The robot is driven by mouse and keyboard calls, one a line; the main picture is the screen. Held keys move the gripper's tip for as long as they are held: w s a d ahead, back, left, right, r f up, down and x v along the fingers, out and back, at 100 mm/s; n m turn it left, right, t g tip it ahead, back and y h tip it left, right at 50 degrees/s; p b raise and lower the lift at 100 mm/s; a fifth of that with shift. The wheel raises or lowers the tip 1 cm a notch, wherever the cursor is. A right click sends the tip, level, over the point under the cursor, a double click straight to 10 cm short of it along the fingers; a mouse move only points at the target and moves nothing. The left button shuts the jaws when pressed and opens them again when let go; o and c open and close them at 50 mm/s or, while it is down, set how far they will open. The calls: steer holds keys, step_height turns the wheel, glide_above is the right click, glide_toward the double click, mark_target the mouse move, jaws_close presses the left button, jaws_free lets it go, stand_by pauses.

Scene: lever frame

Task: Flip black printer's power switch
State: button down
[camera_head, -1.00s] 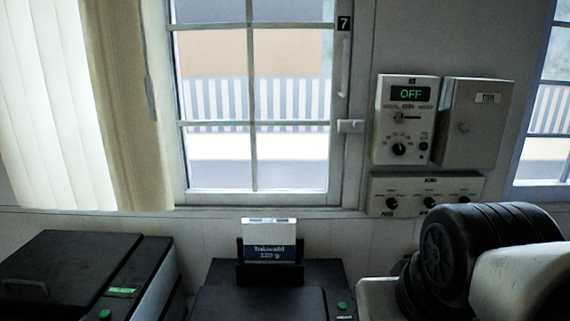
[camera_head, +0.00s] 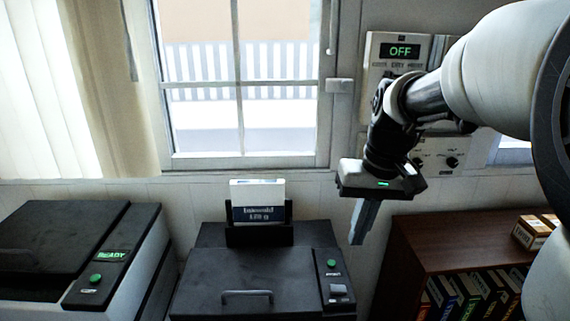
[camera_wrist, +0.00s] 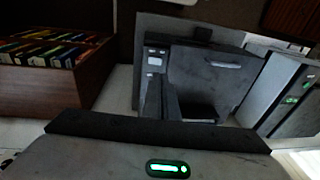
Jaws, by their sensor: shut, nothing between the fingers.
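The black printer (camera_head: 250,275) stands in the middle of the head view, with a paper pack in the holder at its back. Its right-hand panel carries a green button (camera_head: 331,263) and, nearer the front, a grey switch (camera_head: 338,290). I cannot tell the switch's position. My gripper (camera_head: 357,240) points down, shut and empty, above and to the right of the panel, apart from the printer. In the wrist view, the printer (camera_wrist: 205,75) and its panel (camera_wrist: 155,62) show beyond the gripper housing.
Another machine (camera_head: 70,245) with a black lid, pale side and green READY display stands at left. A brown bookcase (camera_head: 440,240) with several books and small boxes stands at right. A wall unit (camera_head: 390,80) reading OFF hangs behind my arm. A window (camera_head: 240,90) is behind the printer.

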mark_target(335, 287)
steer(key=shift+g+y, duration=0.5)
steer(key=w+f, duration=0.2)
steer(key=w+d+f, duration=0.1)
steer(key=w+f, duration=0.1)
steer(key=shift+w+d, duration=0.15)
steer(key=shift+d, duration=0.05)
steer(key=a+f, duration=0.1)
steer(key=f, duration=0.8)
steer(key=a+f+b, duration=0.1)
steer(key=f, duration=0.3)
steer(key=shift+a+f, duration=0.3)
steer(key=shift+f, duration=0.05)
